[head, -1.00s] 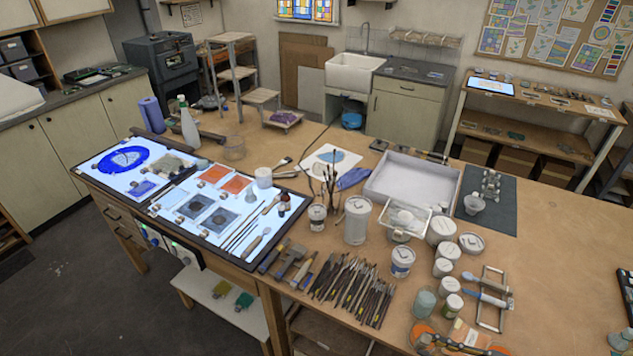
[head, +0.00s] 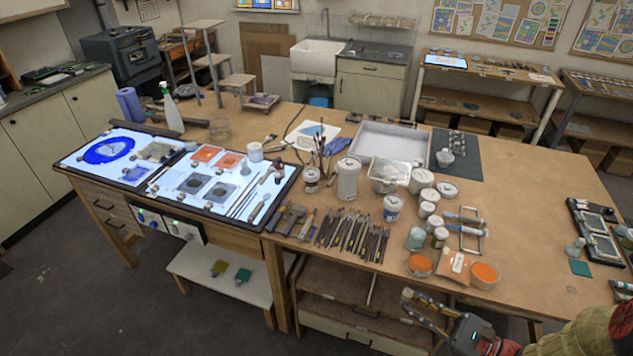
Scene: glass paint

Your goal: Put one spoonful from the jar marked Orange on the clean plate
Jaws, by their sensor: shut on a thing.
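My gripper (head: 407,300) is at the lower right of the head view, low in front of the table's front edge. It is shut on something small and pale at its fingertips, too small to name. Two round orange things lie near the front edge: a shallow orange dish (head: 420,265) and a round orange patch or dish (head: 485,273). A small orange card or packet with a pale label (head: 457,264) lies between them. My gripper is apart from all of these. No label reading Orange is legible, and I cannot tell which thing is the clean plate.
White jars (head: 427,210) and a glass jar (head: 416,238) stand just behind the orange things. A metal frame (head: 472,230) is beside them. A row of tools (head: 352,236) lies to the left. The table's right part (head: 530,215) is clear, with a dark rack (head: 598,232) farther right.

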